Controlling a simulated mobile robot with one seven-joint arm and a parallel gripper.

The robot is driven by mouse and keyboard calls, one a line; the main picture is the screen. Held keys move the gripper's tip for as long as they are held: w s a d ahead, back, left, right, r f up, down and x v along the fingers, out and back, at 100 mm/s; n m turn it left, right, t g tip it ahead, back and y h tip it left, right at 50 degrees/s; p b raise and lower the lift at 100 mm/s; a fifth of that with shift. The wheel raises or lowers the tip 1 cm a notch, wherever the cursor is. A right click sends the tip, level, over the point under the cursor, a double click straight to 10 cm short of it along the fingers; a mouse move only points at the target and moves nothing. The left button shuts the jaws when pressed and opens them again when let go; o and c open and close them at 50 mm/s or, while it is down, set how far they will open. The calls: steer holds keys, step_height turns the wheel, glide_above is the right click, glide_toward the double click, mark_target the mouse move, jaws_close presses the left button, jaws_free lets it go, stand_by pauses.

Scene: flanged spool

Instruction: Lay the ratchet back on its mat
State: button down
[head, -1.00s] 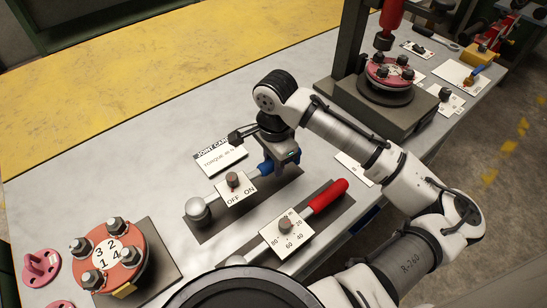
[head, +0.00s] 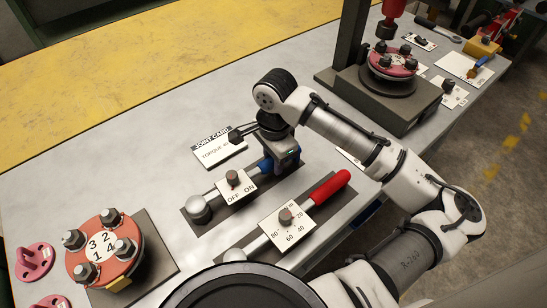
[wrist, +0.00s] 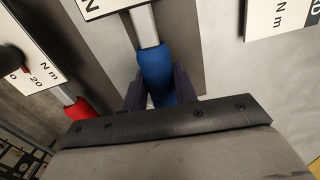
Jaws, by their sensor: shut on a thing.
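The ratchet has a round grey head (head: 199,208), a white OFF/ON plate (head: 236,187) with a knob, and a blue handle (head: 265,166). The blue handle also shows in the wrist view (wrist: 158,75). My gripper (head: 284,160) is shut on this handle, with a dark finger on each side of it in the wrist view (wrist: 158,92). The ratchet lies lengthwise over its dark grey mat (head: 212,228). I cannot tell whether it touches the mat or hangs just above it. The handle's end is hidden by my gripper.
A red-handled torque wrench (head: 330,187) with a scale plate lies on the mat in front. A joint card (head: 218,150) lies behind. A bolted flange (head: 88,267) stands at left, and a press stand with another flange (head: 393,62) at back right. The bench's back left is clear.

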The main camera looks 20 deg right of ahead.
steer(key=shift+f, duration=0.2)
steer(key=c, duration=1)
jaws_free()
step_height(320, 180, up, 14)
steer(key=shift+d+f+b, duration=0.1)
steer(key=shift+b, duration=0.6)
